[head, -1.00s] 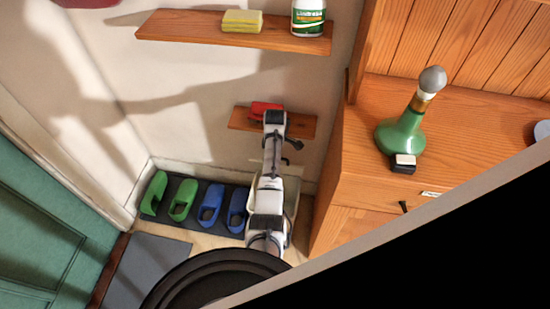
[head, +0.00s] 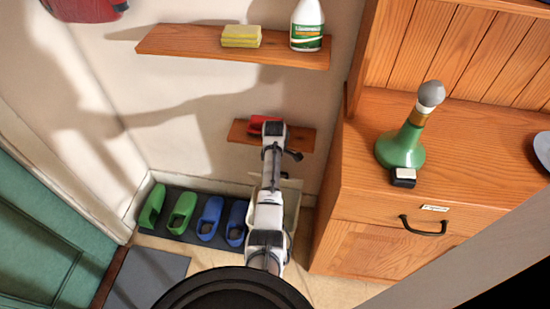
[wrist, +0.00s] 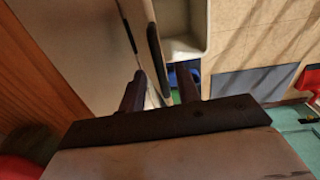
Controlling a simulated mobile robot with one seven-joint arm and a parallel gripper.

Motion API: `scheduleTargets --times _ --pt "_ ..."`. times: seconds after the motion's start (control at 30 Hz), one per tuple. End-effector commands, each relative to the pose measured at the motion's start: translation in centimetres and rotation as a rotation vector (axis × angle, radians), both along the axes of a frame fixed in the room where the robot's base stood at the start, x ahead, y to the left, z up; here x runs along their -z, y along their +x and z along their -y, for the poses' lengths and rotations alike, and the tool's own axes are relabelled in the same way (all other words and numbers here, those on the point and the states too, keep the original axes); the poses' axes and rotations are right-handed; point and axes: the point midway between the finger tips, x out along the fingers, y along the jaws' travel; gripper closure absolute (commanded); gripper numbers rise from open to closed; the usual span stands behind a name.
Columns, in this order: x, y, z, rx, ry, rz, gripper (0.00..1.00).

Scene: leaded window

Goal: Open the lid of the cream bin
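The cream bin (head: 291,197) stands on the floor by the back wall, right of the shoes, mostly hidden behind my arm in the head view. In the wrist view its open mouth (wrist: 184,42) shows a pale rim and inner wall. Beside it a pale panel with a dark edge strip (wrist: 156,48), apparently the lid, stands steeply raised. My gripper (wrist: 161,85) has its two dark fingers apart, with nothing clearly held between them. The fingertips are close to the panel's lower end; I cannot tell whether they touch it. The head view does not show the fingers clearly.
Green shoes (head: 182,213) and blue shoes (head: 210,218) stand on a dark mat left of the bin. A small shelf (head: 302,140) with a red object (head: 258,124) is above it. A wooden cabinet (head: 350,240) stands close on the right, carrying a green bottle (head: 402,145).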

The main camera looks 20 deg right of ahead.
Motion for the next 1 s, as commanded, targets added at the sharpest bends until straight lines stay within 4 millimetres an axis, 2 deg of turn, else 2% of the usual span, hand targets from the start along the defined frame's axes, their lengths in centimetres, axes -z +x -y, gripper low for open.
scheduleTargets --times 0.3,0.5,0.7,1.0 --pt "-7.2 -0.3 -0.1 0.001 -0.003 0.005 0.67" --pt "-10.6 -0.5 -0.2 0.002 -0.002 0.003 0.67" --pt "-12.0 -0.6 -0.2 0.002 0.0 0.001 0.67" --pt "-12.1 -0.6 -0.3 0.002 -0.001 0.0 0.68"
